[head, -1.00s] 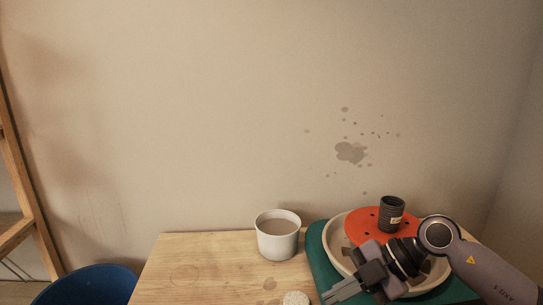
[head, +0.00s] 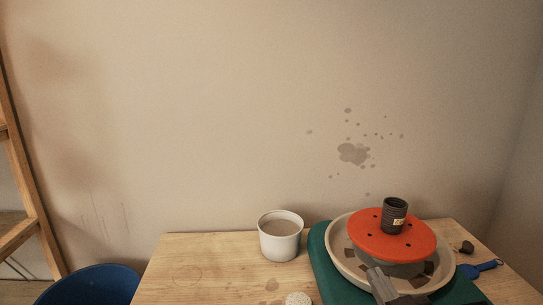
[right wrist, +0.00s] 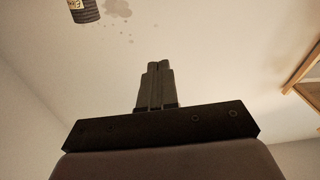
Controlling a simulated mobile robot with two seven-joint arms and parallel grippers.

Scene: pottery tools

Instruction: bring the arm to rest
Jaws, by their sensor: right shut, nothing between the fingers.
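My right gripper (head: 377,271) is at the bottom of the head view, in front of the pottery wheel, with its fingers over the near rim of the basin as seen from there. In the right wrist view its fingers (right wrist: 156,70) are together with nothing between them, against the bare wall. The rest of the right arm is mostly below the head view's edge. My left gripper is not in view.
The pottery wheel has an orange disc (head: 370,238), a cream basin (head: 334,254) and a green base (head: 322,274). A dark ribbed cylinder (head: 394,216) stands on the disc. A white cup (head: 280,245) of cloudy liquid, a pale round piece (head: 298,299) and a blue-handled tool (head: 487,267) are on the table.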

